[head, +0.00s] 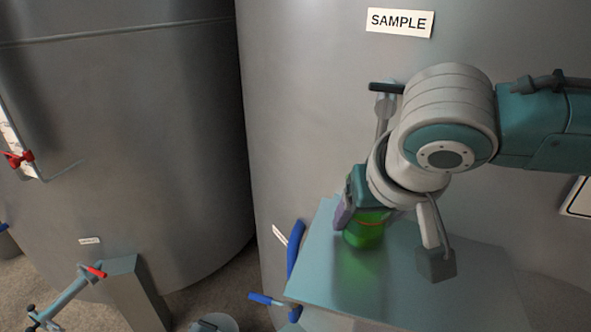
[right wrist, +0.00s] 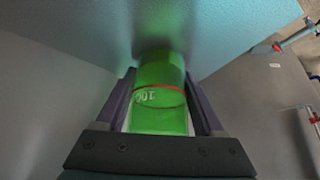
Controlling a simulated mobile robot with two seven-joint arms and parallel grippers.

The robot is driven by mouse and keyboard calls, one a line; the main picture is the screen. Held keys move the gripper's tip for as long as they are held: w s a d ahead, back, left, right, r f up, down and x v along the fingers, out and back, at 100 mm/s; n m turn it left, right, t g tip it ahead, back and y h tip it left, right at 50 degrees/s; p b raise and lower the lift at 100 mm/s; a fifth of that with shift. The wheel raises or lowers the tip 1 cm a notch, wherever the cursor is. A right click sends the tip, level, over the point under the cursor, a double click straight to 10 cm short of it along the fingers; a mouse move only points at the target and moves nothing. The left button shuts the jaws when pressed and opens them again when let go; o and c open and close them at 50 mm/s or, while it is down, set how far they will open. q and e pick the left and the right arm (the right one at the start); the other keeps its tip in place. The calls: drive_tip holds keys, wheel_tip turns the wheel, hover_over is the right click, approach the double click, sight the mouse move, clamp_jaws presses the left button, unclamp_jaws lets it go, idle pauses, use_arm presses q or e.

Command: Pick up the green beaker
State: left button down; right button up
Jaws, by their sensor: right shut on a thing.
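The green beaker (head: 364,232) is at the far-left part of a light blue-grey stand top (head: 345,275) in the head view. It is see-through green with a red line and a white "100" mark, which show in the right wrist view (right wrist: 160,112). My right gripper (head: 352,207) is shut on the beaker, with one finger on each side of it in the right wrist view (right wrist: 163,108). The arm hides part of the beaker in the head view. I cannot tell whether the beaker's base touches the stand top. My left gripper is not in view.
A large grey tank with a "SAMPLE" label (head: 400,22) stands right behind the stand. Its tap with a black handle (head: 385,88) is close to my right arm. Blue handles (head: 295,247) stick out left of the stand. Another tank (head: 120,130) stands at left.

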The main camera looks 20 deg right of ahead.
drive_tip(key=c, duration=0.9)
